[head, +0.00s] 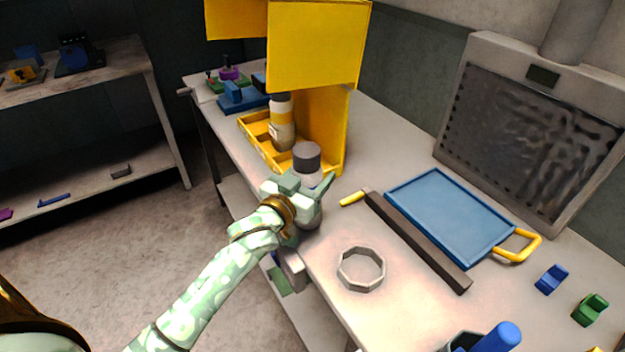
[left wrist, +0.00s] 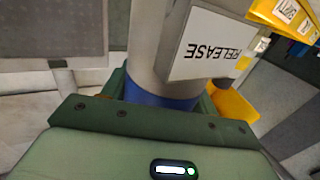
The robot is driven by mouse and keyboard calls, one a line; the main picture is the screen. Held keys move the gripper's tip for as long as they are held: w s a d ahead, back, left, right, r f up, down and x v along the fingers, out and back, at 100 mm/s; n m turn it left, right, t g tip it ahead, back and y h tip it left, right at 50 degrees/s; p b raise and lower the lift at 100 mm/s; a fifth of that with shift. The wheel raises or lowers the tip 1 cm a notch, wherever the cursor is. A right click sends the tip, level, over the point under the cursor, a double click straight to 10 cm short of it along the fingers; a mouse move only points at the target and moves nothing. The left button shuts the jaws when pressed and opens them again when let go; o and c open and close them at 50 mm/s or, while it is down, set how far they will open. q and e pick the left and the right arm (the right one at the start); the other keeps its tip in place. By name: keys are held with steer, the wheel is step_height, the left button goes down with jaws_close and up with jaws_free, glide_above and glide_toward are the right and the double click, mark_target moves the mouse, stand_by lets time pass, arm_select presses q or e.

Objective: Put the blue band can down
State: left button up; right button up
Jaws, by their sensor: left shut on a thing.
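The blue band can (head: 307,157) has a grey lid and a pale body. It is upright in the head view, near the left edge of the bench, just in front of the yellow cabinet. My left gripper (head: 297,190) is shut on it and hides much of its body. My right gripper is out of view.
The yellow cabinet (head: 325,125) stands open, with a yellow band can (head: 282,122) in its tray. A metal ring (head: 361,269), dark bar (head: 418,243) and blue tray (head: 450,215) lie on the bench (head: 330,225). A grey panelled unit (head: 535,125) stands behind.

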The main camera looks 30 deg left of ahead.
arm_select(q)
steer(key=shift+r, duration=0.1)
steer(key=shift+f, duration=0.2)
steer(key=o, duration=1)
steer(key=shift+o, duration=0.2)
steer(key=shift+r, duration=0.25)
steer(key=s+p, duration=0.2)
steer(key=s, duration=1)
steer(key=shift+a, duration=0.35)
